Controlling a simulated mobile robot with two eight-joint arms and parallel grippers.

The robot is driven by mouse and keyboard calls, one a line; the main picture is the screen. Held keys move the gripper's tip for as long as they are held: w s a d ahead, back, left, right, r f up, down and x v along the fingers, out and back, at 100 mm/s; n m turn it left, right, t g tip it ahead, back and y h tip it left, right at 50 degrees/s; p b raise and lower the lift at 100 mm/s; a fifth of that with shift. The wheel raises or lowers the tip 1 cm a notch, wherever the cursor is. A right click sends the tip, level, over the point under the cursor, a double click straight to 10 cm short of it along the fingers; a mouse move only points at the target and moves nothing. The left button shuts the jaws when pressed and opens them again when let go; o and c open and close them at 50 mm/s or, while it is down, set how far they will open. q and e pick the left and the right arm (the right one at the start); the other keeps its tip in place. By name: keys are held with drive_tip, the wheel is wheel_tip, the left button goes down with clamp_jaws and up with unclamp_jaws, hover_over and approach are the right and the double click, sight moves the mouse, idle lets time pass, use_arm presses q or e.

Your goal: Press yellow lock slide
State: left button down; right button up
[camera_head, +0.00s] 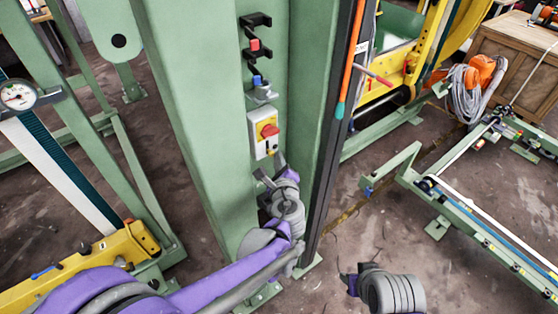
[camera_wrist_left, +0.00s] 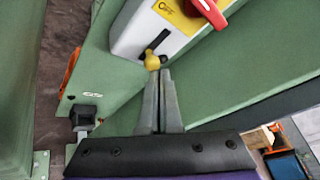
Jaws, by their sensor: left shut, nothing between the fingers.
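The yellow lock slide (camera_wrist_left: 152,61) shows in the left wrist view as a small yellow knob at the lower end of a black slot, on a grey-white switch box with a red rotary handle (camera_wrist_left: 208,10). In the head view the switch box (camera_head: 254,132) is on the green post, with its red handle (camera_head: 269,130). My left gripper (camera_wrist_left: 158,74) is shut and empty. Its fingertips are right at the knob; I cannot tell if they touch it. In the head view it (camera_head: 270,171) is just below the box. My right gripper (camera_head: 349,284) is partly visible at the bottom, its jaws unclear.
The green post (camera_head: 185,90) stands around the box. Black brackets (camera_head: 256,35), a red button (camera_head: 254,44) and a blue knob (camera_head: 257,80) are above it. A dark rail with an orange strip (camera_head: 349,55) runs to the right. Open floor (camera_head: 340,235) lies right of the post.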

use_arm(q)
wheel_tip(320, 180, up, 2)
drive_tip(key=shift+w+r+p, duration=0.1)
drive_tip(key=shift+r+p, duration=0.05)
drive_tip(key=shift+p, duration=0.15)
drive_tip(key=a+v, duration=0.1)
drive_tip(key=v, duration=0.9)
drive_tip(key=shift+s+d, duration=0.4)
drive_tip(key=shift+d, duration=0.1)
use_arm(e)
drive_tip(key=shift+w+r, duration=0.2)
drive_tip(key=shift+r, duration=0.35)
